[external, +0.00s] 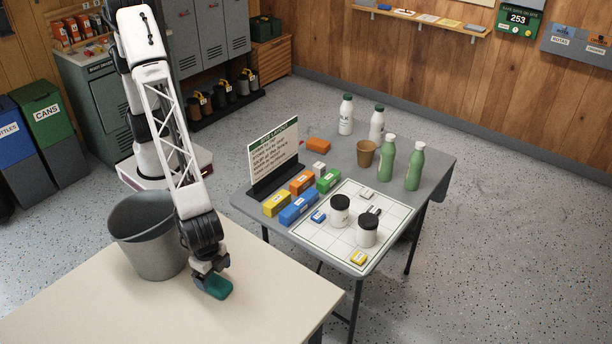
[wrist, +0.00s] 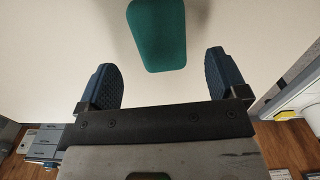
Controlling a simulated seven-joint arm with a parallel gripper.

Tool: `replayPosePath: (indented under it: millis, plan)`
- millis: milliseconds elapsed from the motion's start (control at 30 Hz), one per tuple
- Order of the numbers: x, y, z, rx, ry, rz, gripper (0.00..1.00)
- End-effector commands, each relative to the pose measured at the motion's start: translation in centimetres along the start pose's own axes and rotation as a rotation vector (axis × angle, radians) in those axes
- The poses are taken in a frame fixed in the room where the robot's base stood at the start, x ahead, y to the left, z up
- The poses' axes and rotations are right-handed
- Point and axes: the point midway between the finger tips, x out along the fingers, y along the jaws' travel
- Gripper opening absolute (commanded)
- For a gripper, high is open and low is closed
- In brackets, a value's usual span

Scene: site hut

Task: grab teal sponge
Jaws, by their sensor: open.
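The teal sponge (external: 218,287) lies on the cream table near its middle, at the tip of my gripper in the external view. In the wrist view the sponge (wrist: 158,36) is a rounded teal block, ahead of the gap between the fingers and cut off by the top edge. My gripper (wrist: 164,78) is open, with one dark blue ridged finger on each side and nothing between them. In the external view my gripper (external: 208,275) points down at the table, close to the sponge, and partly covers it. I cannot tell whether they touch.
A grey metal bucket (external: 150,240) stands on the cream table (external: 265,300) just left of my arm. Bare tabletop lies to the right and in front. A grey folding table (external: 432,165) beyond holds bottles, jars, coloured boxes and a sign (external: 272,155).

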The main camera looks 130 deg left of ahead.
Motion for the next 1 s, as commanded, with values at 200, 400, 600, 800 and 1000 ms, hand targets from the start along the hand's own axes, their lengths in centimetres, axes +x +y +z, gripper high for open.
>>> replayPosePath:
  millis: [200, 400, 600, 800, 1000]
  plan:
    - [1.4, -0.1, 0.1, 0.000, -0.002, -0.001, 0.92]
    - [3.8, -0.1, 0.2, 0.000, -0.002, -0.001, 0.92]
    - [5.1, -0.1, 0.1, 0.000, -0.001, 0.000, 0.92]
    - [5.2, -0.1, 0.1, 0.000, 0.000, 0.000, 0.92]
    - [5.2, -0.1, 0.1, 0.000, 0.000, 0.000, 0.92]
